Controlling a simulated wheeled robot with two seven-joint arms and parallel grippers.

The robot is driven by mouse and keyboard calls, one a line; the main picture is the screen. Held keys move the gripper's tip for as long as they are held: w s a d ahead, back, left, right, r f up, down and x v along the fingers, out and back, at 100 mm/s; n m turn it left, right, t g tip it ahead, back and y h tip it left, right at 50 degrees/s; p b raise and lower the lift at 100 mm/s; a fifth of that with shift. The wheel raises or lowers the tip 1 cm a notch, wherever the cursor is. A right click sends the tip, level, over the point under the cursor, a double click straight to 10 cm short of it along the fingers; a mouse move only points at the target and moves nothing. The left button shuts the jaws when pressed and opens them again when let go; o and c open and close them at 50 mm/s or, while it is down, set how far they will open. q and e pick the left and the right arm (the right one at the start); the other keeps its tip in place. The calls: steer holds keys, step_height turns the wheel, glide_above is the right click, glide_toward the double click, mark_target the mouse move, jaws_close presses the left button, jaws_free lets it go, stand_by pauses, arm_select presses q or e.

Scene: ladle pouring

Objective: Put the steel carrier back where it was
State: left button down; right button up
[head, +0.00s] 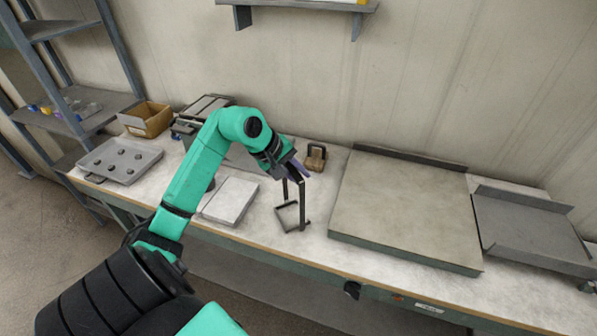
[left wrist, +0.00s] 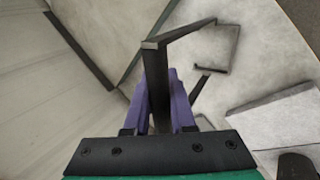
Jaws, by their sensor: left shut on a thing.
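The steel carrier (head: 302,205) is a dark open frame with a square base and an upright handle. My left gripper (head: 293,172) is shut on the top of its handle, and the base hangs at or just above the bench top; I cannot tell whether it touches. In the left wrist view the carrier's dark bar (left wrist: 156,85) runs between the purple fingers of the gripper (left wrist: 160,98), and part of its square base shows beyond. My right gripper is not in view.
A white slab (head: 230,201) lies left of the carrier, and a small brown block with a handle (head: 316,158) stands behind it. A large raised plate (head: 400,210) is to the right. A grey tray (head: 100,170) with dark round pieces and a cardboard box (head: 147,121) are at the left.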

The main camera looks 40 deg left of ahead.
arm_select(q)
steer(key=shift+w, duration=0.1)
steer(key=c, duration=1.2)
jaws_free()
steer(key=shift+f, duration=0.15)
steer(key=o, duration=0.4)
steer(key=shift+o, duration=0.2)
steer(key=shift+r, duration=0.2)
steer(key=b+v, duration=0.3)
steer(key=v, duration=0.9)
steer(key=shift+b, duration=0.35)
